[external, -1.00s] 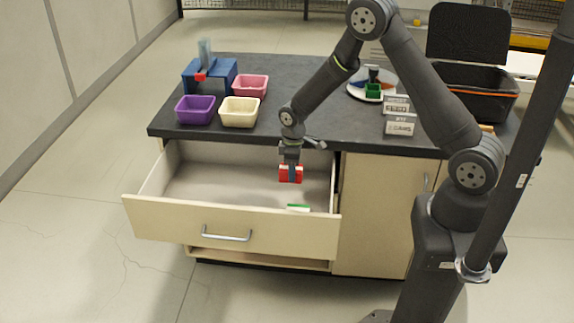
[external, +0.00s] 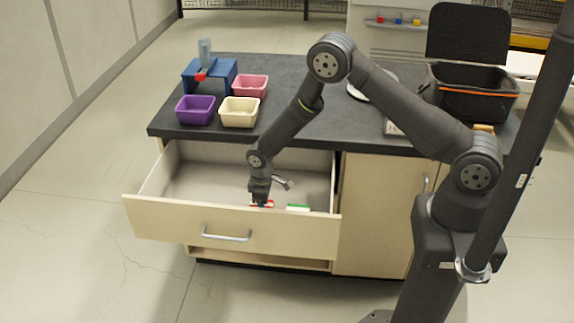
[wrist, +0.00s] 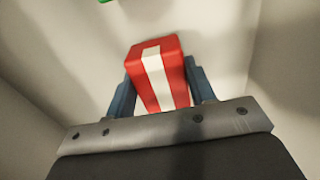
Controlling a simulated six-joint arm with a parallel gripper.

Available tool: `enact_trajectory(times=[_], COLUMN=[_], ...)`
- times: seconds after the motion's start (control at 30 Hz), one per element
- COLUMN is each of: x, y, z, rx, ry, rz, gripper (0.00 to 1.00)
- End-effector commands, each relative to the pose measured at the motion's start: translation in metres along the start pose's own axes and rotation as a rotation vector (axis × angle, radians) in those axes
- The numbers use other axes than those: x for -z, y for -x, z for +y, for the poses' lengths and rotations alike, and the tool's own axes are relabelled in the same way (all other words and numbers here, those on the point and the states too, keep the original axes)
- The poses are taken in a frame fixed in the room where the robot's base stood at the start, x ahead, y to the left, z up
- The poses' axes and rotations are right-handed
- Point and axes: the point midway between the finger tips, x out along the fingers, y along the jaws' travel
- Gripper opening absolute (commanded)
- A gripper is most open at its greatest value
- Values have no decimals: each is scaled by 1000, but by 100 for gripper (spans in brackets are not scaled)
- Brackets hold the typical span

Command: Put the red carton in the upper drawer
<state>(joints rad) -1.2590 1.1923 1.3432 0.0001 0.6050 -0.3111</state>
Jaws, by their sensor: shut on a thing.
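The red carton with a white stripe (wrist: 158,75) is between the two blue fingers of my gripper (wrist: 160,88) in the wrist view, and the jaws are shut on it. In the external view my gripper (external: 262,203) is down inside the open upper drawer (external: 190,215), near its front panel. Only a little of the red carton (external: 268,203) shows there; the drawer front and my gripper hide the rest. I cannot tell whether the carton touches the drawer floor.
A green-and-white item (external: 298,208) lies in the drawer to the right of the carton. Purple (external: 195,110), cream (external: 239,112) and pink (external: 250,86) bins stand on the dark worktop. The left part of the drawer is clear.

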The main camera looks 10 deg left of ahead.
Motion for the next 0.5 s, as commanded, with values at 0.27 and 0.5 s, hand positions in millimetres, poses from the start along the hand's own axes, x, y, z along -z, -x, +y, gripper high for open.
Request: enact_trajectory(times=[0.27,0.5], x=[0,0], y=[-8,-11], z=[0,0], rx=[-1,0], ry=[0,0], rz=[2,2], gripper=[26,63])
